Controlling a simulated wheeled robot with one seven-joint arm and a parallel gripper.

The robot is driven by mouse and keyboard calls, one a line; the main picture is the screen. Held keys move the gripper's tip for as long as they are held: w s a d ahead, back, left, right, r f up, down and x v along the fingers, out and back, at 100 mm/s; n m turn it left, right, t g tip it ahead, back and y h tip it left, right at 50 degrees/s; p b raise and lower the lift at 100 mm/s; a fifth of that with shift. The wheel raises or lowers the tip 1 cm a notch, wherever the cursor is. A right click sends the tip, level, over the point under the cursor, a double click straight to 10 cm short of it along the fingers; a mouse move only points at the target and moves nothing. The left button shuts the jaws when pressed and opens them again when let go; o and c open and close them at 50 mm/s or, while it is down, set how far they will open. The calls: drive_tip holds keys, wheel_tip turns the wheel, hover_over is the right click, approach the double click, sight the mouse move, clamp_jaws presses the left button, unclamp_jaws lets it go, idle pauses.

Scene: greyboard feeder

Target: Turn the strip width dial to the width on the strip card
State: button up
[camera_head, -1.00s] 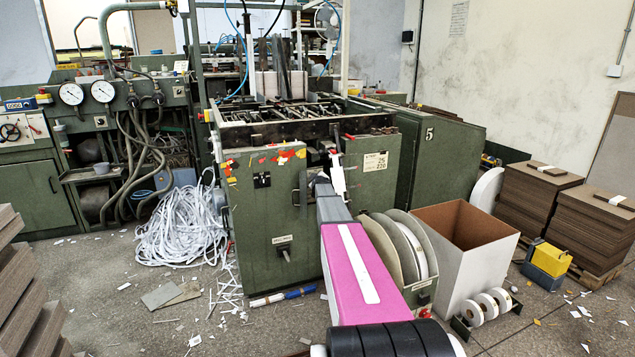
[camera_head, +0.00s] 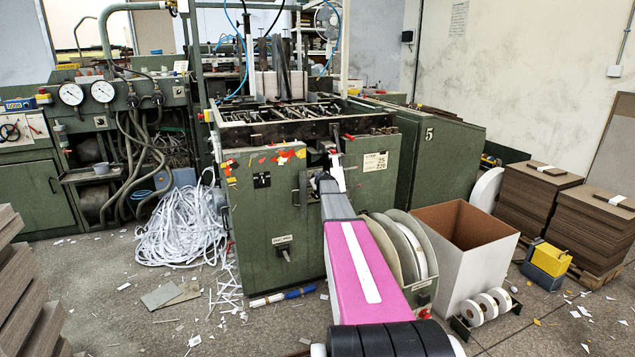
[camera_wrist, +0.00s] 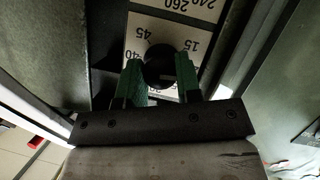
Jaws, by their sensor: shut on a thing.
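In the wrist view a round black dial knob (camera_wrist: 158,52) sits on a white scale plate (camera_wrist: 185,32). The two green fingers of my gripper (camera_wrist: 160,76) are shut on the knob, one on each side. The knob's pointer cannot be made out. In the head view my arm reaches to the green machine's front, and my gripper (camera_head: 331,178) is mostly hidden there with the dial. The strip card (camera_head: 375,162) is a white label right of it, reading 25 and 220.
A second scale (camera_wrist: 180,8) with 240 and 260 lies beside the dial in the wrist view. Strip reels (camera_head: 415,245) and an open-topped box (camera_head: 478,260) stand right of my arm. A heap of white strips (camera_head: 182,228) lies on the floor at left.

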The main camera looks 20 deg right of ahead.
drive_tip(key=o, duration=0.9)
drive_tip(key=v, duration=1.1)
drive_tip(key=shift+a+f, duration=0.1)
